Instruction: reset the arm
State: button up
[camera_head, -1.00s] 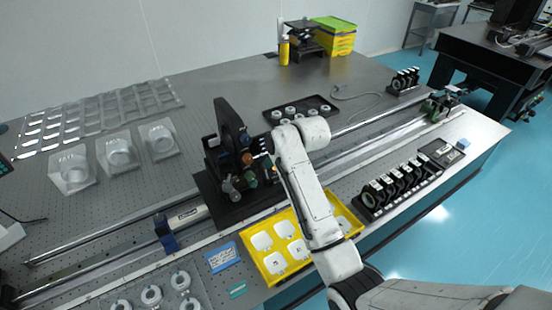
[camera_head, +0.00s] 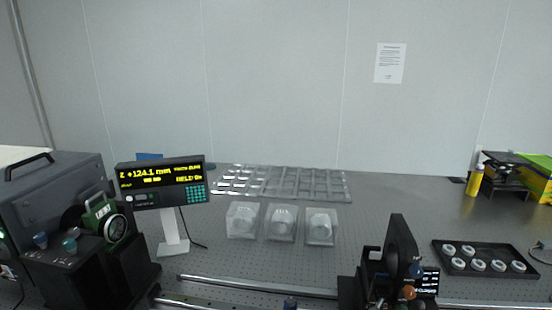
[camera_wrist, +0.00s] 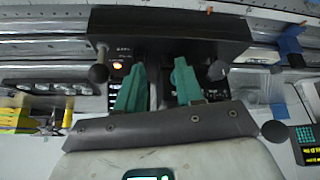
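My gripper (camera_wrist: 157,72) shows in the wrist view only, with its two teal fingers spread apart and nothing between them. Beyond the fingers is a dark optical device (camera_wrist: 175,32) with round black knobs and a small lit orange spot. I cannot tell how far the fingertips are from it. In the head view a black upright device (camera_head: 400,250) stands at the lower right, its base cut off by the frame. My arm does not show in the head view.
A display unit (camera_head: 161,184) on a white stand and a dark instrument (camera_head: 60,190) stand at left. Three clear cases (camera_head: 281,222) and a clear compartment tray (camera_head: 300,183) sit mid-table. A black tray (camera_head: 485,272) holds several round parts. Bare table (camera_head: 380,200) lies behind.

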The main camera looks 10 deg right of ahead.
jog(key=s+a+f, duration=0.2)
jog(key=s, duration=0.2)
jog(key=s+a+f+g+b, duration=0.1)
jog(key=s+a+f, duration=0.2)
jog(key=s, duration=0.1)
jog(key=s+a+f+g, duration=0.1)
jog(key=s+a+f, duration=0.1)
jog(key=s+a, duration=0.1)
jog(key=shift+s+a+f, duration=0.1)
jog(key=shift+s+f, duration=0.1)
jog(key=shift+s, duration=0.25)
jog(key=shift+s+a+f, duration=0.1)
jog(key=shift+s+f, duration=0.1)
jog(key=shift+s, duration=0.25)
jog(key=s+a+f+g, duration=0.1)
jog(key=s+a, duration=0.1)
jog(key=s, duration=0.6)
jog(key=s+a+f+g+b, duration=0.1)
jog(key=s+a+g, duration=0.1)
jog(key=s, duration=0.6)
jog(key=shift+a+f+m+b, duration=0.15)
jog(key=shift+a+m+b, duration=0.15)
jog(key=shift+a+m, duration=0.1)
jog(key=shift+d, duration=0.1)
jog(key=shift+c, duration=0.4)
